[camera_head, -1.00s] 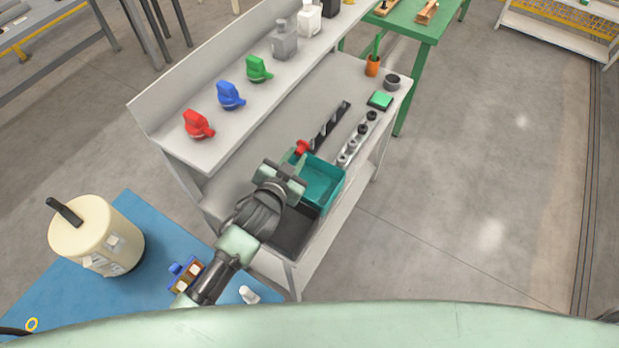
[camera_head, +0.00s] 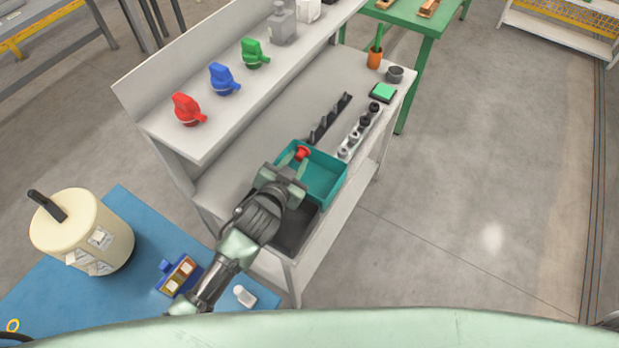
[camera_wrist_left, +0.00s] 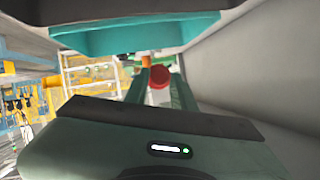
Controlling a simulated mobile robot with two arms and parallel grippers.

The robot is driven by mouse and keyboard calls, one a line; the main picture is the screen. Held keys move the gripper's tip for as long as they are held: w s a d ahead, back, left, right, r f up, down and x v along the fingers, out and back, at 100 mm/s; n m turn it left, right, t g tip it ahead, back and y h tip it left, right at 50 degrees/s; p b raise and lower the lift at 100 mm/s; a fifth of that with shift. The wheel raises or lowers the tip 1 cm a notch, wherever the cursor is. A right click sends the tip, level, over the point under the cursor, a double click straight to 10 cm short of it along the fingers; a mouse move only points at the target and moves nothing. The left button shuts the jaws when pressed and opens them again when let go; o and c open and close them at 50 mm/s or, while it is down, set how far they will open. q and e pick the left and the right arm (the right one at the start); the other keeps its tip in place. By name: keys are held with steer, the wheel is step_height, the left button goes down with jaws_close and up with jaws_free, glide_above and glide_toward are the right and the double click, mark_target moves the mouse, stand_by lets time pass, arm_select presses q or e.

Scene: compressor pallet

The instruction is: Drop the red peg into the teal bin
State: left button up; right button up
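The red peg (camera_head: 302,152) is between the fingertips of my left gripper (camera_head: 294,160), which looks shut on it. In the head view the peg overlaps the back left corner of the teal bin (camera_head: 335,193); its height above the bin is hard to judge. In the left wrist view the peg's round red end (camera_wrist_left: 160,77) shows between the two green fingers (camera_wrist_left: 160,92), and part of the teal bin (camera_wrist_left: 130,38) shows above. My left gripper hides the bin's left side. My right gripper is not in view.
A dark rack (camera_head: 330,118) and a light strip with several round parts (camera_head: 357,137) lie behind the bin. A dark tray (camera_head: 290,228) is in front. The upper shelf (camera_head: 215,112) carries red, blue and green parts. A blue table (camera_head: 120,290) stands at the left.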

arm_select(q)
steer(key=shift+o, duration=1.4)
steer(key=b+v, duration=0.1)
steer(key=v, duration=0.6)
steer(key=shift+s+r, duration=0.15)
steer(key=shift+s, duration=0.2)
steer(key=shift+a, duration=0.1)
